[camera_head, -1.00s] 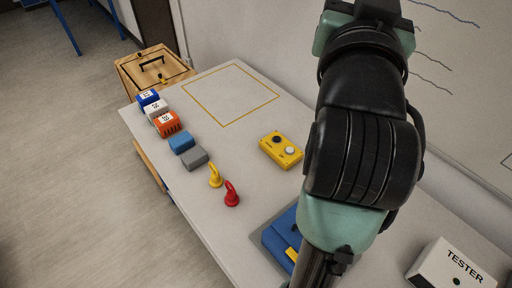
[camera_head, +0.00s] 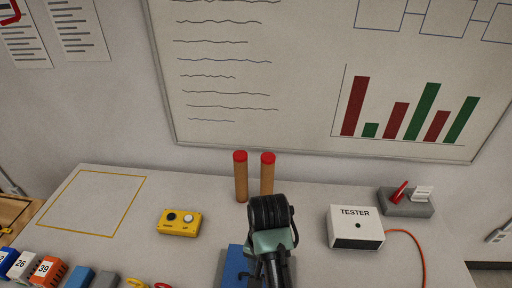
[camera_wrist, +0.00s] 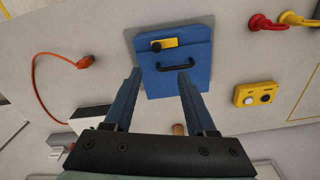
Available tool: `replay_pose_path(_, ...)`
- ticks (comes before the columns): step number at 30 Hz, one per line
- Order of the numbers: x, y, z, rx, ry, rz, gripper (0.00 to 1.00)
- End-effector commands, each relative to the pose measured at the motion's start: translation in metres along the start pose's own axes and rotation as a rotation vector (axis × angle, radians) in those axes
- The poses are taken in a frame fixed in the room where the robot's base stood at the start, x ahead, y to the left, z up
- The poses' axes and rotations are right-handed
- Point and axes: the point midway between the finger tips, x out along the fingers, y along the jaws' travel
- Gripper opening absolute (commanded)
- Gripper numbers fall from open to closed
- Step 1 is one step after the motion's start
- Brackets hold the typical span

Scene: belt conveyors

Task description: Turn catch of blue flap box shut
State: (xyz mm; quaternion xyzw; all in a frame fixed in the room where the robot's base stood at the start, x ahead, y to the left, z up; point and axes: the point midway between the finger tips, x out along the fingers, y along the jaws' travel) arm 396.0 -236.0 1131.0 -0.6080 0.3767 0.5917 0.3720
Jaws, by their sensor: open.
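The blue flap box (camera_wrist: 205,50) lies below my gripper in the wrist view, on a grey plate, its blue face looking flat. A yellow catch (camera_wrist: 169,43) with a black knob at its left end lies crosswise on it. A black handle (camera_wrist: 181,67) is between the catch and my gripper. My gripper (camera_wrist: 159,74) is open and empty, its two dark blue fingers pointing at the box; contact cannot be judged. In the head view the blue flap box (camera_head: 233,270) is partly hidden by my arm, and its catch is out of sight.
Two red-topped wooden cylinders (camera_head: 241,178) stand behind my arm. Red (camera_wrist: 262,22) and yellow hooks lie beside the box. A yellow-outlined area (camera_head: 92,201) is empty.

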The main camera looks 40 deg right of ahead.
Motion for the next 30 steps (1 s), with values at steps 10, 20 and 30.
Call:
replay_pose_path(10, 0.048, 0.006, 0.005, 0.012, -0.028, 0.015, 0.56)
replay_pose_path(20, 0.108, 0.006, 0.006, 0.01, -0.022, 0.013, 0.56)
replay_pose_path(30, 0.131, 0.006, 0.005, 0.01, -0.018, 0.011, 0.56)
